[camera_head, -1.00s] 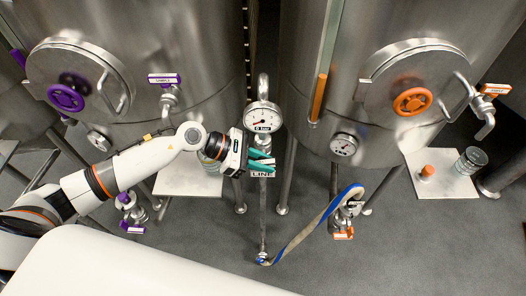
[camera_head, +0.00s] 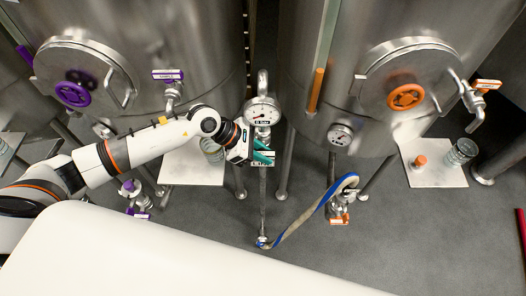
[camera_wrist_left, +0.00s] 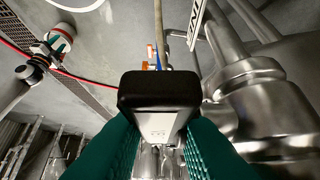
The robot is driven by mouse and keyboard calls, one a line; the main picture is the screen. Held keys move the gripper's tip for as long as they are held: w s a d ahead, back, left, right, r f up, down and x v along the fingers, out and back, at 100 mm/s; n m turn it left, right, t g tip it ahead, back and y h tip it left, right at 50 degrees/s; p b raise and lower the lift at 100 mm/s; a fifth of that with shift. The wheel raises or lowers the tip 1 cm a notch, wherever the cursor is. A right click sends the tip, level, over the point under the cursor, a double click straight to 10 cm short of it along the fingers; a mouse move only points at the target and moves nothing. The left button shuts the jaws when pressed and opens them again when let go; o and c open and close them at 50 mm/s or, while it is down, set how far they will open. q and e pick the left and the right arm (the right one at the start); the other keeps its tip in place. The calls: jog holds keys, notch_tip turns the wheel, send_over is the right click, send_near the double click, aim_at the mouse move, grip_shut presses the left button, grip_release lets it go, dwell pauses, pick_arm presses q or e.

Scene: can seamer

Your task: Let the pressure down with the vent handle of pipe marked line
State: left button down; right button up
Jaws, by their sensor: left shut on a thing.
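The line pipe (camera_head: 263,190) stands upright between the two tanks, with a round pressure gauge (camera_head: 262,112) on top. My left gripper (camera_head: 264,157), with teal fingers, is at this pipe just below the gauge. In the left wrist view its fingers are shut on the vent handle (camera_wrist_left: 160,90), a black block with a pale lower face. The LINE sign (camera_wrist_left: 196,22) shows at the top of that view, beside the steel pipework. In the head view the fingers cover most of the sign. The gauge needle is too small to read surely. My right gripper is not in view.
A tank with a purple handwheel (camera_head: 72,94) is at left, one with an orange handwheel (camera_head: 405,97) at right. A blue and tan hose (camera_head: 310,214) runs from the pipe's foot to the right tank's outlet. Grey floor is open in front.

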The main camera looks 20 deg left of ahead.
pick_arm(q)
jog(key=c, duration=1.5)
grip_release()
jog(key=shift+b+v, duration=2)
jog(key=shift+v, duration=4)
